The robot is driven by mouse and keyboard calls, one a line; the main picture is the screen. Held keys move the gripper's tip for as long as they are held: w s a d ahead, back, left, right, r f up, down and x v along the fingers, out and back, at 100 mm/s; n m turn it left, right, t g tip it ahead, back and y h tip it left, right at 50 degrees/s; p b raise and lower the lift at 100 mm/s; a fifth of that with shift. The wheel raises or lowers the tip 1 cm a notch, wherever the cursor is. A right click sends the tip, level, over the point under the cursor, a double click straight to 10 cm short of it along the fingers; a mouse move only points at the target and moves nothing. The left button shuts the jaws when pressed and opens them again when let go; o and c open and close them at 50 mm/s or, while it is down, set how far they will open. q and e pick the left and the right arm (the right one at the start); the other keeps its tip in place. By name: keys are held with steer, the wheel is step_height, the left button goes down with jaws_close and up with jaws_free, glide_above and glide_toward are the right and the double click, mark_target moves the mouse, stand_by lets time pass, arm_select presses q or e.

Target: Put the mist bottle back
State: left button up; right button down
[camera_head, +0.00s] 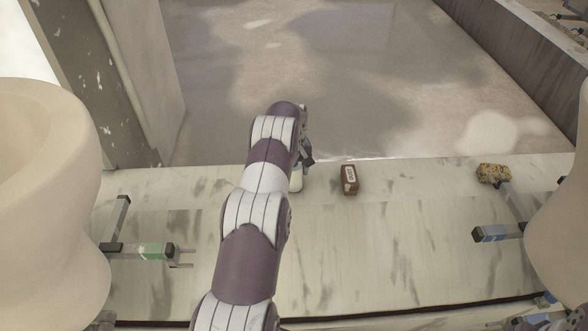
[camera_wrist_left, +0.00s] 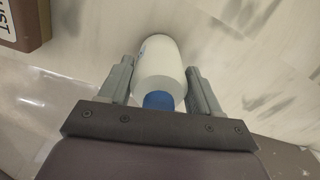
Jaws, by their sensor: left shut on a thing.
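The mist bottle is a white cylinder (camera_wrist_left: 158,62) with a blue part (camera_wrist_left: 158,100) at the near end in the left wrist view. My left gripper (camera_wrist_left: 161,84) has one finger on each side of it and is shut on it. In the head view the white lower part of the bottle (camera_head: 296,183) shows just above or on the pale marbled counter (camera_head: 350,240); I cannot tell if it touches. My arm hides most of the bottle and gripper (camera_head: 303,158) there. My right gripper is not in view.
A brown block with a white label (camera_head: 349,179) stands just right of the bottle. A speckled sponge-like piece (camera_head: 493,173) lies farther right. The counter between is mostly clear.

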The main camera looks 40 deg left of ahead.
arm_select(q)
steer(key=shift+f, duration=0.2)
steer(key=o, duration=1.4)
step_height(320, 180, up, 13)
steer(key=p, duration=1.1)
steer(key=shift+s, duration=0.1)
steer(key=shift+f, duration=0.25)
